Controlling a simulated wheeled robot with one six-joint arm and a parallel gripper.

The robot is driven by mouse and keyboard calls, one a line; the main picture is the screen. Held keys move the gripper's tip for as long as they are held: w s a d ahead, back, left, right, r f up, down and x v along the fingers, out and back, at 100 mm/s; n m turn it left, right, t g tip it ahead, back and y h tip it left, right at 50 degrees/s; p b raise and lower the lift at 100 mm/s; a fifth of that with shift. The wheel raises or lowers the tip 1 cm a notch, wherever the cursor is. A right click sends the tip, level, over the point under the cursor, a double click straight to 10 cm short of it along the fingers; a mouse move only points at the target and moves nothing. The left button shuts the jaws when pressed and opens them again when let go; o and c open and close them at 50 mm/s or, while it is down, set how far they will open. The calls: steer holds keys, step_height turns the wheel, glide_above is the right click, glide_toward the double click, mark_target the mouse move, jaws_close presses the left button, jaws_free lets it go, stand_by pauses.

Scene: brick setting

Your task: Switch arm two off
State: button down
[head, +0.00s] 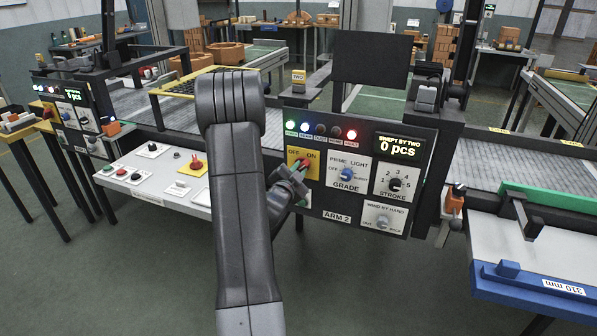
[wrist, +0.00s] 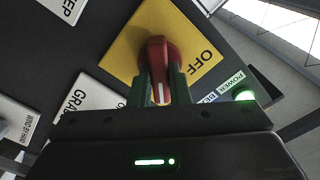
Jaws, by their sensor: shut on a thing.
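The Arm 2 panel (head: 345,222) stands at the middle right in the head view. Its yellow switch plate (head: 293,157) reads OFF at left and ON at right. In the wrist view the plate (wrist: 118,55) carries a red rotary knob (wrist: 156,52). My gripper (wrist: 160,85) is shut on this knob, one finger on each side. The knob's white mark points down in the wrist view, away from the word OFF; the ON side is hidden by my gripper there. In the head view my gripper (head: 293,180) covers most of the knob.
On the panel are the GRADE knob (head: 347,173), STROKE knob (head: 394,184), a lit display (head: 401,147) reading 0 pcs, and a green power light (head: 290,125). A grey control desk (head: 150,172) with a red knob stands left. A blue-framed table (head: 535,265) stands right.

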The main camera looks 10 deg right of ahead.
steer(key=n+b, duration=0.1)
steer(key=n, duration=1.6)
steer(key=shift+w+a+b, duration=0.1)
steer(key=shift+a+b, duration=0.05)
steer(key=shift+b, duration=0.2)
steer(key=shift+n, duration=0.4)
steer(key=c, duration=1.4)
jaws_free()
steer(key=shift+o, duration=0.2)
